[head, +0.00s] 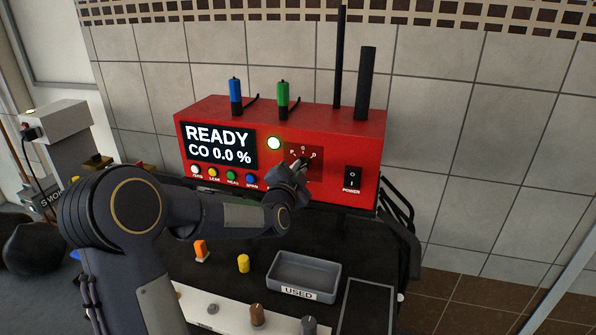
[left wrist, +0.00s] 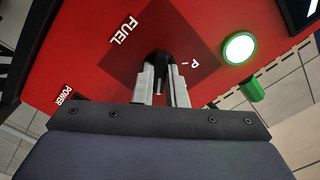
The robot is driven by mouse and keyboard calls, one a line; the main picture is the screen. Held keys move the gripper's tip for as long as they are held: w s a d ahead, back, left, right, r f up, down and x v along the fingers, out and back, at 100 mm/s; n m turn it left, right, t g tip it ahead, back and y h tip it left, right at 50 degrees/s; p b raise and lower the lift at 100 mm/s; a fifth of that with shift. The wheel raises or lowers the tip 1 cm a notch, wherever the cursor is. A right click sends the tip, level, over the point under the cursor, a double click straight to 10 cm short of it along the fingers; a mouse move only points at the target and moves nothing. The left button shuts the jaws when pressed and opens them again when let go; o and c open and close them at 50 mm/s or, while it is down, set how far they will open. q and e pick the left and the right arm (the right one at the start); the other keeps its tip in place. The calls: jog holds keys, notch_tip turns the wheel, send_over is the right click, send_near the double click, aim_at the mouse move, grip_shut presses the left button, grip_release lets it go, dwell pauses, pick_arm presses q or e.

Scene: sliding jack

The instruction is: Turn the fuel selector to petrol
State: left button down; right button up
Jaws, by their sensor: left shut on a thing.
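The red gas analyser (head: 240,115) stands against the tiled wall, its screen reading READY and CO 0.0 %. The fuel selector is a dark knob (left wrist: 160,57) on a darker red square (head: 318,160) of its front. In the left wrist view a FUEL label (left wrist: 123,30) and a P mark (left wrist: 194,65) lie near the knob. My left gripper (head: 302,163) is at the selector, its two pale fingers (left wrist: 162,82) shut on the knob. The fingers hide part of the knob, and I cannot tell which mark it points to. My right gripper is out of view.
Coloured buttons (head: 213,174) run below the screen. A USED tray (head: 304,272), a yellow cylinder (head: 243,263) and an orange piece (head: 200,249) stand in front.

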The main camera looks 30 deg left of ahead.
pick_arm(q)
jog(key=shift+f, duration=0.1)
jog(key=n+b, duration=1.5)
jog(key=n, duration=0.4)
jog(key=shift+d+n, duration=0.1)
jog(key=shift+n, duration=0.5)
jog(key=c, duration=1.5)
grip_release()
jog(key=shift+o, duration=0.2)
